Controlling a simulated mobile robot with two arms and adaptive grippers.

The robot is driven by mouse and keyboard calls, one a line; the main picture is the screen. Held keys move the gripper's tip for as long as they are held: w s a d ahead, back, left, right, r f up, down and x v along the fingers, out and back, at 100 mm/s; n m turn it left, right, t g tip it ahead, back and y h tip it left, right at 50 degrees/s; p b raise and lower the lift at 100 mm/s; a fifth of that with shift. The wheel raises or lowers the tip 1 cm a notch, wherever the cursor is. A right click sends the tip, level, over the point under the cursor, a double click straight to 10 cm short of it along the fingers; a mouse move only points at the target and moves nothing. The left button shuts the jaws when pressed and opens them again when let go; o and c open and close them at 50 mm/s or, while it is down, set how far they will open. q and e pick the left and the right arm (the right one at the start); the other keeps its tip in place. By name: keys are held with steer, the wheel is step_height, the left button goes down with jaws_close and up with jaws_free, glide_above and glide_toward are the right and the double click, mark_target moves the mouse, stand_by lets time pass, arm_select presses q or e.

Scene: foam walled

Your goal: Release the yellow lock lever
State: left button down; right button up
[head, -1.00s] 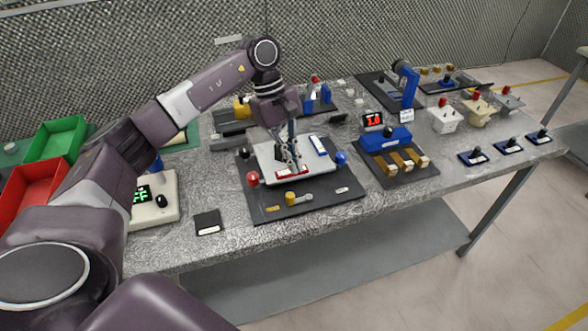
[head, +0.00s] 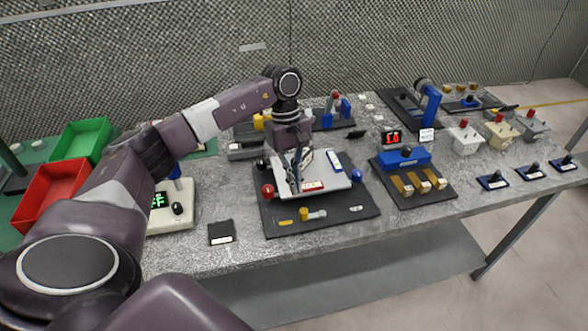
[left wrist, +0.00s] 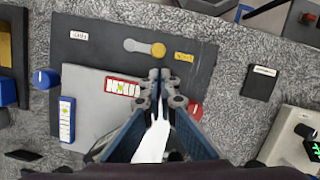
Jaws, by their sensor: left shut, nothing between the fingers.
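The lock lever is a round yellow knob (head: 304,213) with a short grey arm (head: 319,214) pointing right, near the front edge of a dark board (head: 350,207). In the left wrist view the yellow knob (left wrist: 158,50) lies just beyond my fingertips, its grey arm (left wrist: 136,45) pointing left. My left gripper (head: 298,188) is shut and empty, pointing down over the front left part of the light plate, behind the knob. In the left wrist view its fingertips (left wrist: 160,76) appear apart from the knob. My right gripper is not in view.
A red ball knob (head: 268,191) stands left of the plate and a blue one (head: 356,176) right. A red-and-white label (head: 313,185) lies close beside my gripper. A small black block (head: 221,232) lies left of the board. The bench front is mostly clear.

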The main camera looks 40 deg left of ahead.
arm_select(q)
steer(key=shift+p+x, duration=0.5)
steer(key=shift+x, duration=1.75)
